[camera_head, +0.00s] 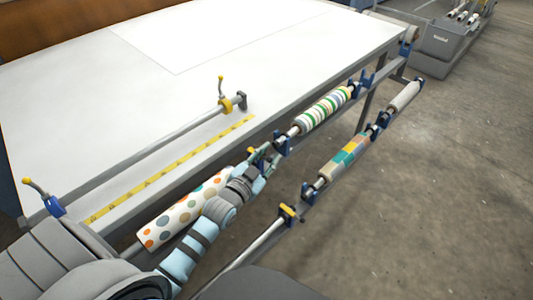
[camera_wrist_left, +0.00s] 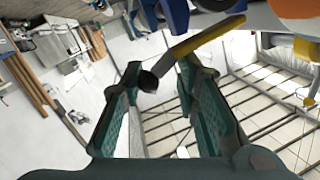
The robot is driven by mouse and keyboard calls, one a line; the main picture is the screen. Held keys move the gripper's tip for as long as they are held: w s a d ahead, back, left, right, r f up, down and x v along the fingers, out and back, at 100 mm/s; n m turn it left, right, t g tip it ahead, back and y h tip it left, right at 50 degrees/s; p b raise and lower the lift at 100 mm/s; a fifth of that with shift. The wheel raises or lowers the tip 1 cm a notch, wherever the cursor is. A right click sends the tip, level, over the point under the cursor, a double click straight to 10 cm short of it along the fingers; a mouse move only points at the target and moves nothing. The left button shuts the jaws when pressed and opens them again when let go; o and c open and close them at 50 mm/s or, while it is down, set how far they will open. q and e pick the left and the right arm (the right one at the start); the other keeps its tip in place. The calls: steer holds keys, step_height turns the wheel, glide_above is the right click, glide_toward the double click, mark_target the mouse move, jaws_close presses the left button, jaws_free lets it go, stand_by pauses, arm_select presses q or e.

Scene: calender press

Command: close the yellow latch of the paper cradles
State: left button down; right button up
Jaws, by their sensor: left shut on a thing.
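My left gripper (camera_head: 262,160) is at the blue cradle bracket (camera_head: 282,146) between the polka-dot roll (camera_head: 185,210) and the striped roll (camera_head: 322,111). A small yellow part (camera_head: 251,150) shows just beside its fingers. The lever's far end meets a blue cradle part (camera_wrist_left: 176,14). The exact contact is hard to see in the head view. My right gripper is not in view.
A long white table (camera_head: 150,110) fills the left, with a yellow measuring strip (camera_head: 170,170) near its edge. A patchwork roll (camera_head: 343,158) and a grey roll (camera_head: 404,95) sit on a lower, outer row. A blue bracket with a yellow top (camera_head: 288,212) stands nearby.

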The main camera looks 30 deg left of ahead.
arm_select(q)
steer(key=shift+s+f+m, duration=0.2)
steer(key=shift+f+m, duration=0.1)
steer(key=shift+f, duration=0.4)
steer(key=c, duration=1.7)
jaws_free()
steer(key=shift+d, duration=0.1)
steer(key=s, duration=0.4)
steer(key=s+r, duration=0.1)
steer(key=s, duration=0.6)
steer(key=shift+s+r, duration=0.35)
steer(key=shift+r, duration=0.05)
